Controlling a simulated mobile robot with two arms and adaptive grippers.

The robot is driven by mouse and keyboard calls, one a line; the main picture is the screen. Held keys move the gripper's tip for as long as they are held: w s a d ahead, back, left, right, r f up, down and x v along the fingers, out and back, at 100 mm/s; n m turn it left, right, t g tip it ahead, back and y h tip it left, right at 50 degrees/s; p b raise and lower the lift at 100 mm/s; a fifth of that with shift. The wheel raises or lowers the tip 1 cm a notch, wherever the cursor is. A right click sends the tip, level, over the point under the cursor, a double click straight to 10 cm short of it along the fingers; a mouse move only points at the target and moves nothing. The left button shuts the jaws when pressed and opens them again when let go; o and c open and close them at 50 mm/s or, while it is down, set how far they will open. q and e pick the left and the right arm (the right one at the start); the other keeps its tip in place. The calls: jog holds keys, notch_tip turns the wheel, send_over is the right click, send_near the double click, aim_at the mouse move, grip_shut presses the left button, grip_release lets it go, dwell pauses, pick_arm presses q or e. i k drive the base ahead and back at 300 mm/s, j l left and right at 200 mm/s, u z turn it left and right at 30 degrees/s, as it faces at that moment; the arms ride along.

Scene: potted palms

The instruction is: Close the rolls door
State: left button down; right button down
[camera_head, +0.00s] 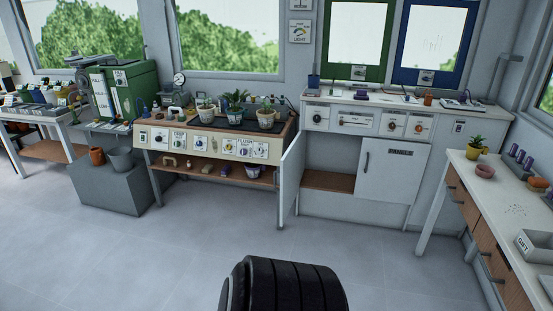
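A white cabinet under the counter at the back has an open left door (291,178), swung out towards me and seen nearly edge-on. I can read no label on it, so I cannot confirm that it is the rolls door. The opening beside it shows an empty brown cabinet floor (328,181). The right door (385,172) of the same cabinet is shut, with a dark handle and the label "PANELS". Neither of my grippers is in view.
A planter bench (222,147) with potted plants stands left of the open door. A drawer table (487,218) is at the right. A grey block (118,185) with pots stands further left. The floor (180,250) before the cabinet is clear.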

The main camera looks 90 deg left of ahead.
aim_at(289, 172)
jog(key=k+j+u, duration=0.15)
jog(key=u, duration=0.25)
jog(key=k+j+u, duration=0.15)
jog(key=j+u, duration=0.3)
jog(key=k+j+u, duration=0.1)
jog(key=j+u, duration=0.15)
jog(key=u, duration=0.15)
jog(key=j+u, duration=0.45)
jog(key=l, duration=0.1)
